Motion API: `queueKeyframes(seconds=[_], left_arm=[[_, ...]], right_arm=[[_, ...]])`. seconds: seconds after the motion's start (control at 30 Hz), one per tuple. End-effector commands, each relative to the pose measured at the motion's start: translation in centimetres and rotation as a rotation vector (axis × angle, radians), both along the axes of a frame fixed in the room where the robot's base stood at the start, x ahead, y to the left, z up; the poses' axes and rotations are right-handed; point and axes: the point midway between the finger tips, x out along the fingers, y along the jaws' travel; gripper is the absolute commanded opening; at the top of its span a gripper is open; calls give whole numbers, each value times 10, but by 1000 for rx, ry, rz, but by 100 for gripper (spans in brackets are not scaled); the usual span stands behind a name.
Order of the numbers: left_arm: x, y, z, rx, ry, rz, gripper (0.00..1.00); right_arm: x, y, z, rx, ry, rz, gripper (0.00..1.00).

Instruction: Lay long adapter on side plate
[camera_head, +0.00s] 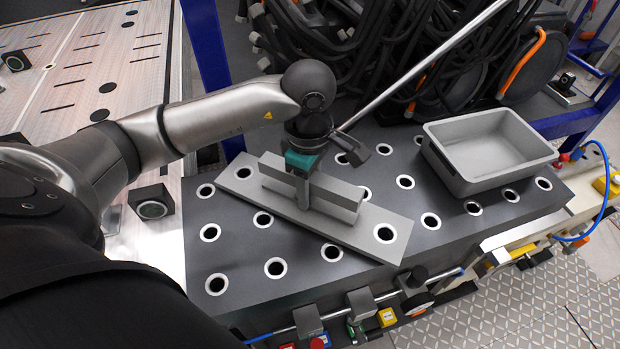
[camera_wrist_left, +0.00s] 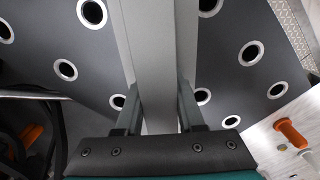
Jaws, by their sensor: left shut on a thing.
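The long adapter (camera_head: 338,201) is a grey bar with a raised ridge. My left gripper (camera_head: 303,190) is shut on it near its middle, with one finger on each side. In the left wrist view the adapter (camera_wrist_left: 160,65) runs straight between the two fingers (camera_wrist_left: 158,108). The side plate (camera_head: 365,228) is a flat grey plate with holes near its ends, lying slantwise on the dark table. The adapter is over the plate's middle, roughly along its length. It looks in contact or very close; I cannot tell which. The plate's middle is hidden. My right gripper is out of view.
The dark table (camera_head: 240,262) has many ringed holes, and its front left is clear. A grey open bin (camera_head: 488,150) stands empty at the right back. Black cables (camera_head: 350,70) hang behind the table. Clamps and valves line the front edge.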

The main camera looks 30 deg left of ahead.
Motion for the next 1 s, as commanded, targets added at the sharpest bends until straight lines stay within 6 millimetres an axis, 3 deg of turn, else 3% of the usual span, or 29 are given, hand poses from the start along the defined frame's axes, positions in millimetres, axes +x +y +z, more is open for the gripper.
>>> queueKeyframes(seconds=[0.43,0.47,0.5,0.7,1.0], left_arm=[[2,0,-6,-2,-9,-1,0],[0,0,-8,-1,-1,-1,40],[0,0,-7,-1,-1,-1,44],[0,0,-7,-1,-1,-1,67],[0,0,-6,-1,-1,-1,67]], right_arm=[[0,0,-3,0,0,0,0],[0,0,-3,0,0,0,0],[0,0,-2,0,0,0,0],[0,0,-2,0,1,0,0],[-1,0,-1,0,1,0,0]])
